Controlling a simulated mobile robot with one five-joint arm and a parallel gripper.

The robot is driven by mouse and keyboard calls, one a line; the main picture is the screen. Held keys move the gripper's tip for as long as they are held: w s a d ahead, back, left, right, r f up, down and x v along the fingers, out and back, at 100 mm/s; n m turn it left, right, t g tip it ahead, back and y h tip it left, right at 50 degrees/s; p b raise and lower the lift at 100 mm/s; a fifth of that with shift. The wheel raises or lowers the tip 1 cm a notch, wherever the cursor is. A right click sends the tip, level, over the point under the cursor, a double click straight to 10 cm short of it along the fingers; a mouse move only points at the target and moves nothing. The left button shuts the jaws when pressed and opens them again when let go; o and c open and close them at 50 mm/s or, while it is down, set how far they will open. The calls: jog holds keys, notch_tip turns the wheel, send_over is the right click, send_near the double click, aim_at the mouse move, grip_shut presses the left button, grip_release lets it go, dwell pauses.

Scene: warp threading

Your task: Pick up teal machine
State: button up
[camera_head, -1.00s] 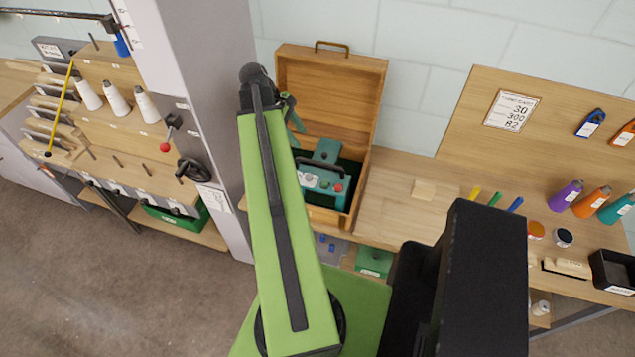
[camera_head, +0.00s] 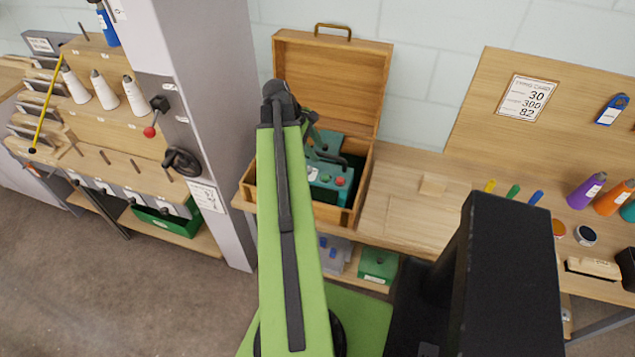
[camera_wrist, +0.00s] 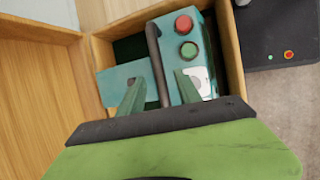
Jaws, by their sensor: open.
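The teal machine (camera_head: 325,180) sits inside an open wooden box (camera_head: 346,217) on the bench. It has a dark carry handle, a red button and a green button on top. In the wrist view the teal machine (camera_wrist: 193,27) lies just beyond my gripper (camera_wrist: 157,82). I cannot tell how far the fingers are above the handle. In the head view my arm hides part of the box and machine, and the gripper (camera_head: 306,120) is only partly visible.
The box lid (camera_head: 330,75) stands open at the back, and the box walls rise close around the machine. A grey pillar (camera_head: 215,120) stands left of the box.

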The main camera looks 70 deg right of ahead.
aim_at(319, 153)
jog(key=b+x, duration=0.2)
jog(key=x, duration=0.1)
jog(key=shift+s+f, duration=0.15)
jog(key=shift+f, duration=0.25)
jog(key=shift+r, duration=0.15)
grip_shut()
dwell(0.8)
